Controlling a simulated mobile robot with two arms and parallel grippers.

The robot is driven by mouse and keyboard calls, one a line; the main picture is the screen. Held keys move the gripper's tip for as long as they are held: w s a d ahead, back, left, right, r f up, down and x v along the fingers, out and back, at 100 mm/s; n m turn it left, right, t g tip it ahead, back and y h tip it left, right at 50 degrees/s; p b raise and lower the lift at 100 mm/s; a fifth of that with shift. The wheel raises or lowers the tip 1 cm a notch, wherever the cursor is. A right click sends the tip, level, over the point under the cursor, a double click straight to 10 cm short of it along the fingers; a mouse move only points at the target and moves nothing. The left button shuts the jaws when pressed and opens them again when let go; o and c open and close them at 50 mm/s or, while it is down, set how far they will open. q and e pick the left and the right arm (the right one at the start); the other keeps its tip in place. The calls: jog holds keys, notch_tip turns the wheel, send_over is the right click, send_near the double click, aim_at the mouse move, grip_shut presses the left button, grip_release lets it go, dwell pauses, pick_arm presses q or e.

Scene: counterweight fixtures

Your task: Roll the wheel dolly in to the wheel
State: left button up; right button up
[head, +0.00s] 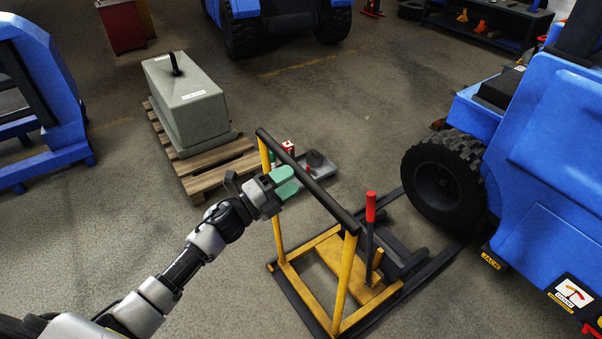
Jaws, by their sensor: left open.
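The wheel dolly (343,281) stands on the floor in the head view, with a yellow frame, a black push bar and a red-topped lever (370,207). Its dark forks reach toward the black wheel (438,186) of the blue vehicle at the right. One fork seems to lie close by the tyre's lower edge; I cannot tell whether they touch. My right gripper is not in view.
A grey counterweight block (187,98) sits on a wooden pallet (221,170) behind my left arm. A grey tray (322,165) with small items lies behind the dolly. The blue vehicle (550,140) fills the right side. A blue frame (40,100) stands at the left.

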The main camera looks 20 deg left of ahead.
aim_at(301, 173)
pick_arm(q)
jog(key=shift+x, duration=2)
grip_shut()
